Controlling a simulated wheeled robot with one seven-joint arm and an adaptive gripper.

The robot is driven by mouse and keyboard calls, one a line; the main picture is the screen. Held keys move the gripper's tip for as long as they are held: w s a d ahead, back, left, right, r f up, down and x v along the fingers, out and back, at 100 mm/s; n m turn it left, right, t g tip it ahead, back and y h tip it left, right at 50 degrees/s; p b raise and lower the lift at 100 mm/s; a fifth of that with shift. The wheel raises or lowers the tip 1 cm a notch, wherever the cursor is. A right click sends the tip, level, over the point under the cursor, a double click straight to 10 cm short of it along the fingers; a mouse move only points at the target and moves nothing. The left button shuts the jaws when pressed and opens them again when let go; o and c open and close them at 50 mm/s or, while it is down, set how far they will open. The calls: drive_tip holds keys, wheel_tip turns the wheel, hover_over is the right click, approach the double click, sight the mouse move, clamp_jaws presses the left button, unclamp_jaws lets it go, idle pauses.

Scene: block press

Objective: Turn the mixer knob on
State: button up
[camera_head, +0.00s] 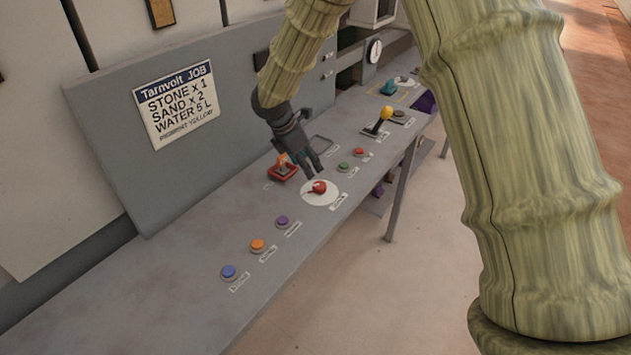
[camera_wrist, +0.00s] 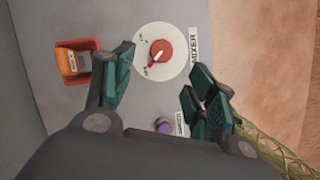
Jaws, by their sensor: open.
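The mixer knob (camera_head: 319,187) is a red knob on a round white plate on the grey console. My gripper (camera_head: 315,172) is just above and behind the knob in the head view. In the wrist view my gripper (camera_wrist: 160,84) is open, with its dark green fingers on either side and the knob beyond and between them. The fingers do not appear to touch the knob.
Purple (camera_head: 282,221), orange (camera_head: 258,245) and blue (camera_head: 229,271) buttons lie nearer. Green (camera_head: 344,166) and red (camera_head: 359,152) buttons and a yellow-topped lever (camera_head: 385,113) lie farther along. A job sign (camera_head: 177,104) hangs on the back panel.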

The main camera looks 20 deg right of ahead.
sight(320, 184)
drive_tip(key=p+x, duration=0.2)
drive_tip(key=x, duration=0.8)
drive_tip(key=shift+s+d, duration=0.1)
drive_tip(key=c, duration=1)
